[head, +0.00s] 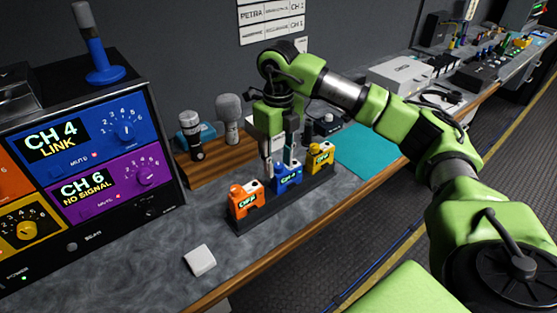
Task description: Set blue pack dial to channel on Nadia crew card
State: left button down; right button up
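The blue pack (288,175) stands in a dark rack (290,205) between an orange pack (245,199) and a yellow pack (320,156). Its small display seems to read CH 4. My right gripper (279,168) points down over the blue pack, its two fingers apart near the pack's top. The pack's dial is hidden by the gripper or too small to make out. White crew cards (270,17) hang on the wall. One reads PETRA and CH 1; no Nadia name is readable, and the upper cards are cut off. My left gripper is out of view.
A receiver unit (75,250) stands at left; its blue panel (100,133) reads CH 4 LINK and its purple panel (110,190) CH 6 NO SIGNAL. Microphones (229,118) stand on a wooden block behind the rack. A white block (200,260) lies at the front. A teal mat (366,151) is right.

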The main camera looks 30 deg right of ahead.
aim_at(279, 165)
jog(key=shift+r, duration=0.1)
notch_tip(279, 165, up, 12)
dwell(0.7)
dwell(0.6)
